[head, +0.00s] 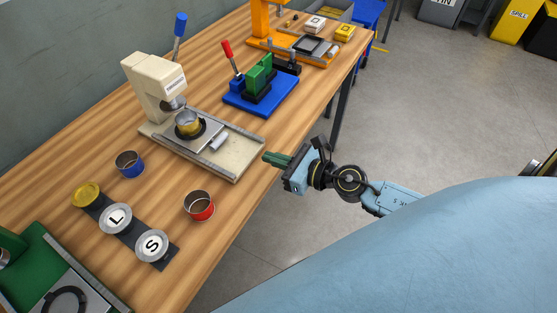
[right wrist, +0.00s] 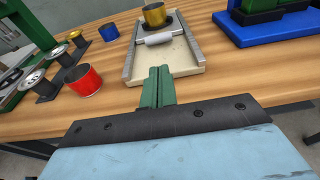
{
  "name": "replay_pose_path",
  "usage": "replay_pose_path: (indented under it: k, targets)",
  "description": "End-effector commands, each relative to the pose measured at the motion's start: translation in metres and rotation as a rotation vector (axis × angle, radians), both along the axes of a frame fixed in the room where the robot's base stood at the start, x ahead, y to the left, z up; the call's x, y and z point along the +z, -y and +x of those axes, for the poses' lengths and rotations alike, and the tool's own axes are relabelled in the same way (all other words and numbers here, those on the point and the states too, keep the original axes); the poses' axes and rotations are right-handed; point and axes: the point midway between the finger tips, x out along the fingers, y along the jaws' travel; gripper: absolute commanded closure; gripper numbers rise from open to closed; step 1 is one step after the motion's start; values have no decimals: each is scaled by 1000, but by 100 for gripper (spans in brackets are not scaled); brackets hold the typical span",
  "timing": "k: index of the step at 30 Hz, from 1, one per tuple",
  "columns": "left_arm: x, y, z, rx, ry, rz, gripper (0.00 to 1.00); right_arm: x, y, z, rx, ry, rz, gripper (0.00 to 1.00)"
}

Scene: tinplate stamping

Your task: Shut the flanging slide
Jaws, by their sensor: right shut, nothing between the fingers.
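The flanging press (head: 157,82) is cream with a blue-knobbed lever, standing on the wooden bench. Its slide (head: 193,137) is a grey plate between two rails on a cream base, with a pale roller handle (head: 219,141) at its front. A gold and silver can (head: 188,122) sits in the dark ring on the slide, just in front of the press head. My right gripper (head: 268,158) is shut and empty, just off the base's front end. In the right wrist view its green fingers (right wrist: 158,80) point at the roller handle (right wrist: 158,38), apart from it. My left gripper is not in view.
A blue can (head: 129,164), a red can (head: 199,205) and a dark strip with a gold lid (head: 86,195) and L and S discs lie nearer me. A blue-based green tool (head: 260,85) and an orange press (head: 262,22) stand farther along the bench (head: 90,150).

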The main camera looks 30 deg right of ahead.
Motion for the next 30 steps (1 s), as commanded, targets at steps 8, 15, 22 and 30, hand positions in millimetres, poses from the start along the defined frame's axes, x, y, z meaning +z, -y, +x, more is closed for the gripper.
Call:
replay_pose_path:
  k: [8, 15, 22, 30]
  targets:
    - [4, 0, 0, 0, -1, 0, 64, 18, -11, -1, 24, 14, 32, 100]
    - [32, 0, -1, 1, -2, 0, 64, 67, -71, 27, 106, -5, 108, 100]
    - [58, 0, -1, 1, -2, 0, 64, 72, -82, 41, 106, -147, 20, 100]
    - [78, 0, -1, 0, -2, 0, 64, 50, -38, 43, 28, -335, -172, 100]
